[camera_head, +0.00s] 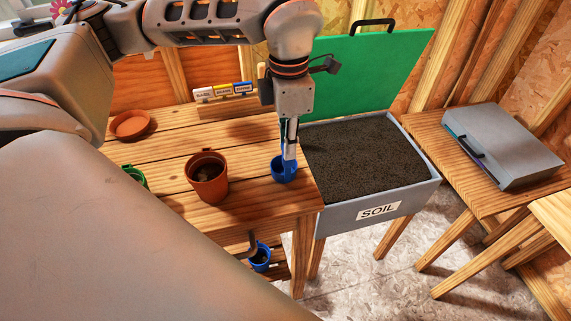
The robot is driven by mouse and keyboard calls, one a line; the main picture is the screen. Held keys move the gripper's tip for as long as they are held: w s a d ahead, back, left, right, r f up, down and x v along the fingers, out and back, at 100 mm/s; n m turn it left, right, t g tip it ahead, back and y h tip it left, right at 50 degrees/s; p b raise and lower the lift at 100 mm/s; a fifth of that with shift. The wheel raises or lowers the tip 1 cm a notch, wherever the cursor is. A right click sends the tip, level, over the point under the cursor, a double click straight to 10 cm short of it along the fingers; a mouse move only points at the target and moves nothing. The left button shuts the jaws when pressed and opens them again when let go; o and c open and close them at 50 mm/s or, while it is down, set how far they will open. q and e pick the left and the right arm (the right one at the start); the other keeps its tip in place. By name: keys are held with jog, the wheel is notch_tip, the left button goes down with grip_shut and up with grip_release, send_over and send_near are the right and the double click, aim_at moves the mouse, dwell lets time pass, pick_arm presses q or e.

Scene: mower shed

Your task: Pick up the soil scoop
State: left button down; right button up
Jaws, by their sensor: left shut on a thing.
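The soil scoop (283,172) is blue and cup-shaped. It is at the right end of the wooden bench, near the edge beside the soil bin. My left gripper (290,150) points straight down and is shut on the scoop's upright blue handle, hiding part of it. I cannot tell whether the scoop touches the bench top or is just above it. My right gripper is not in view.
The grey soil bin (379,217), full of dark soil, stands right of the bench with its green lid (375,70) raised. A terracotta pot (208,181) is left of the scoop. A seed-packet rack (226,108) stands behind. A grey case (505,150) lies on another table.

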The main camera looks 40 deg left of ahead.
pick_arm(q)
jog(key=shift+w+r, duration=0.1)
jog(key=shift+r, duration=0.45)
notch_tip(320, 180, up, 19)
jog(key=p, duration=0.1)
jog(key=c, duration=2.5)
grip_release()
jog(key=shift+c, duration=0.2)
grip_shut()
